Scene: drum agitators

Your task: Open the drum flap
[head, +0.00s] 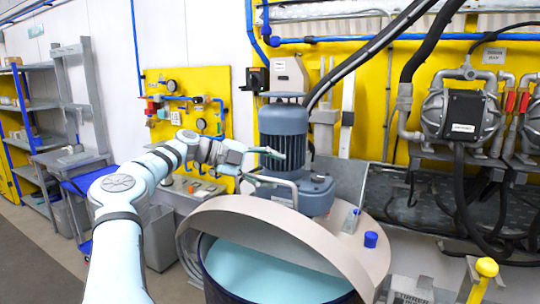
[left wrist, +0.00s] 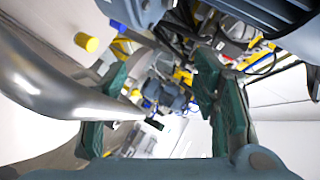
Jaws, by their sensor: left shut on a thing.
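The drum (head: 215,280) stands at the lower middle of the head view. Its flap (head: 290,238), a beige half-disc plate, is tilted up from the front of the lid, and light blue liquid (head: 270,272) shows in the opening below it. A grey metal bar handle (head: 285,186) rises behind the flap's upper edge. My left gripper (head: 268,166) is at this handle, its green fingers shut on it. In the left wrist view the shiny handle (left wrist: 50,85) comes in from the left to the green fingers (left wrist: 165,115). The exact contact is partly hidden. My right gripper is not seen.
A blue-grey motor (head: 284,135) stands on the drum lid (head: 368,255) close behind my left gripper. A blue cap (head: 371,240) sits on the lid at right. Pumps (head: 462,115) and hoses line the yellow wall. A yellow-topped post (head: 486,268) stands at lower right.

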